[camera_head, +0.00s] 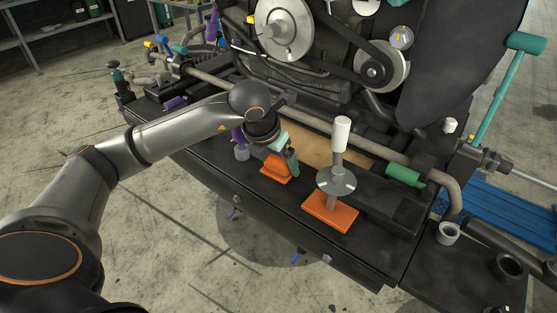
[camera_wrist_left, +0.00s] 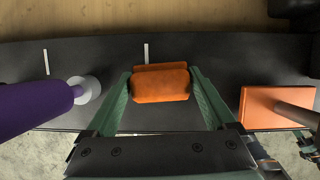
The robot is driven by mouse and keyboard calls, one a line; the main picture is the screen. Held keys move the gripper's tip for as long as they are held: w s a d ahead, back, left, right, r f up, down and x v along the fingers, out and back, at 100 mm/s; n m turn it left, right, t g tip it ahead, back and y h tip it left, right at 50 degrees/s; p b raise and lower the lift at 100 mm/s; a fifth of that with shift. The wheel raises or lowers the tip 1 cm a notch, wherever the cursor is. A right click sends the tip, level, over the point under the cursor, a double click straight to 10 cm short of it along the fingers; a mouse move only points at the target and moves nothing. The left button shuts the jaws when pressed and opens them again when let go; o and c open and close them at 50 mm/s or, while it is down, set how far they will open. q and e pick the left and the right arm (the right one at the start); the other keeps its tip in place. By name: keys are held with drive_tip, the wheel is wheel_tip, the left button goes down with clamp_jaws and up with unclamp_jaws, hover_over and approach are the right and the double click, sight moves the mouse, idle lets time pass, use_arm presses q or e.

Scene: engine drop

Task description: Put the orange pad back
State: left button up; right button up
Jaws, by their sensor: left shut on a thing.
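An orange pad (camera_head: 275,168) is between the green fingers of my left gripper (camera_head: 284,157), over the black bench ledge. In the left wrist view, both fingers flank the orange pad (camera_wrist_left: 160,84), and the gripper is shut on it. I cannot tell whether its underside touches the ledge. A second orange pad (camera_head: 331,211) lies on the ledge to the right, with a grey post, disc and white handle standing on it. It also shows at the right of the left wrist view (camera_wrist_left: 262,108).
A purple-handled tool (camera_wrist_left: 35,103) stands close left of my left gripper. White marks (camera_wrist_left: 146,54) lie on the black ledge (camera_wrist_left: 222,60). The engine (camera_head: 330,75) and a long pipe (camera_head: 320,125) rise behind. A green cylinder (camera_head: 404,175) lies to the right.

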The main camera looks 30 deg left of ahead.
use_arm(q)
drive_tip(key=shift+f, duration=0.25)
drive_tip(key=o, duration=0.9)
drive_tip(key=shift+r, duration=0.1)
drive_tip(key=shift+r+p, duration=0.15)
drive_tip(key=shift+p, duration=0.15)
drive_tip(key=b+v, duration=0.1)
drive_tip(key=v, duration=1.1)
drive_tip(key=shift+r, duration=0.2)
drive_tip(key=shift+w+d, duration=0.1)
drive_tip(key=shift+w, duration=0.05)
